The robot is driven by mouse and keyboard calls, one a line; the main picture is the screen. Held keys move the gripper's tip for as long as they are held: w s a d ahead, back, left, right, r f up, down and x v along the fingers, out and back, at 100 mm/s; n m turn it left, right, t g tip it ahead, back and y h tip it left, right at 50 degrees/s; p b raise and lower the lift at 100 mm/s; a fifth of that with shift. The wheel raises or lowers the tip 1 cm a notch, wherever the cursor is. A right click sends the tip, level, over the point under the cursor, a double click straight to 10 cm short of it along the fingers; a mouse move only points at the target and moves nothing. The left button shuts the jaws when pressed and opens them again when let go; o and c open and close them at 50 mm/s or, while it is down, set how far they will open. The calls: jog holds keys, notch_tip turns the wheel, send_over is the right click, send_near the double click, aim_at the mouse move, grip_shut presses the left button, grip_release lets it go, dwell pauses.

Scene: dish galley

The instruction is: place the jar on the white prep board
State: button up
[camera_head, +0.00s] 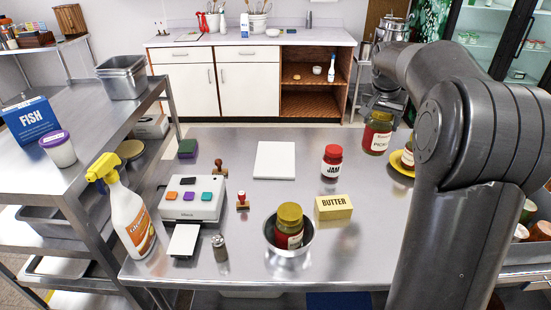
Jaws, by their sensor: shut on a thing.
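The white prep board (274,160) lies flat and bare on the steel table, left of centre toward the back. My gripper (382,104) is at the back right of the table, pointing down and shut on the top of a jar labelled pickles (377,138). The jar is upright, with reddish contents; its lid is mostly hidden by the gripper. I cannot tell whether its base touches the table. It is well to the right of the board. A red-lidded jam jar (332,163) stands between them.
A jar with a yellow lid (290,221) sits in a steel bowl (285,249) near the front. A butter block (334,207) is beside it. A white label device (193,201) and stamps (242,200) are left. A yellow plate (401,165) is partly behind my arm.

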jog(key=w+a+n+y, duration=0.1)
jog(key=w+a+n, duration=0.2)
jog(key=a, duration=0.6)
jog(key=w+a+n+y, duration=0.1)
jog(key=w+a+n, duration=0.15)
jog(key=a, duration=0.75)
jog(key=w+a+f, duration=0.1)
jog(key=a+f, duration=0.4)
jog(key=f, duration=0.3)
jog(key=w+a+f, duration=0.2)
jog(key=a+f, duration=0.3)
jog(key=f, duration=0.3)
jog(key=shift+w+a+t, duration=0.25)
jog(key=shift+a+t, duration=0.1)
jog(key=shift+t, duration=0.05)
jog(key=shift+n, duration=0.25)
jog(key=o, duration=1.4)
jog(key=shift+f, duration=0.15)
jog(key=shift+c, duration=0.2)
